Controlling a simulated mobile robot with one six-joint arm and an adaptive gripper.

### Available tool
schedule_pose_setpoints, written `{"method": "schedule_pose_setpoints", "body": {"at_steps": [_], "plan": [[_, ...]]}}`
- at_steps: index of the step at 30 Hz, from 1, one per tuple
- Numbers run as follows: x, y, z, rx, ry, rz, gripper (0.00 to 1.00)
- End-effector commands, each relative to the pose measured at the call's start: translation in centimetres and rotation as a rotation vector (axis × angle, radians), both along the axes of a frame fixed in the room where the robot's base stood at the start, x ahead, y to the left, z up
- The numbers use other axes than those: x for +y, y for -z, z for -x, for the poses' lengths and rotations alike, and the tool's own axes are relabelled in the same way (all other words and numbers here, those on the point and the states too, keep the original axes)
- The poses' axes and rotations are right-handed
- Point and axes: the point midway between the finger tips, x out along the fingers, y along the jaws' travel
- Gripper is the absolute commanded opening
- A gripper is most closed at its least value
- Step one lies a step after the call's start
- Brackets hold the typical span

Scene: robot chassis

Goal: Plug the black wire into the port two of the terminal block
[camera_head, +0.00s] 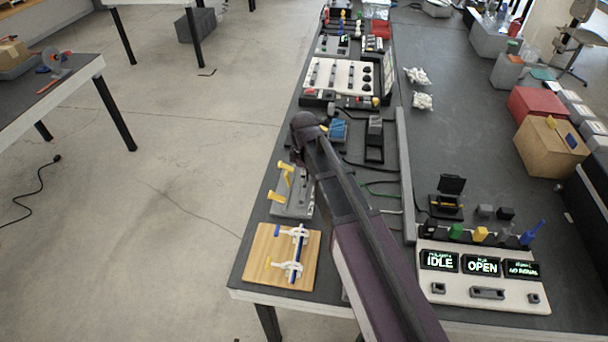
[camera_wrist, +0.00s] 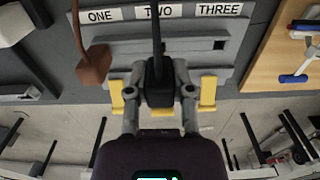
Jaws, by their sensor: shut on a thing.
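In the wrist view, my gripper (camera_wrist: 160,88) is shut on the black plug (camera_wrist: 160,84) of the black wire (camera_wrist: 157,30). The wire runs up past the TWO label. The grey terminal block (camera_wrist: 190,53) lies behind the plug, with labels ONE, TWO and THREE along its top. Port three shows as a dark opening (camera_wrist: 220,44); port two is hidden behind the plug, so I cannot tell whether the plug is inside. A brown plug (camera_wrist: 93,66) is below ONE. Yellow levers (camera_wrist: 208,94) flank my fingers. The block also shows in the head view (camera_head: 296,204), partly behind my arm.
A wooden board (camera_head: 258,262) with white clamps and a blue rod sits in front of the block. Status displays (camera_head: 481,266) reading IDLE and OPEN are on the right. A raised grey rail (camera_head: 405,170) runs along the table. Floor lies beyond the table's left edge.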

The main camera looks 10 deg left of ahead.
Motion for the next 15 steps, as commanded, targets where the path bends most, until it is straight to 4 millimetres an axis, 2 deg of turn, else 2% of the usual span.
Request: {"method": "schedule_pose_setpoints", "body": {"at_steps": [15], "plan": [[0.01, 0.55, 0.00, 0.000, 0.000, 0.000, 0.00]]}}
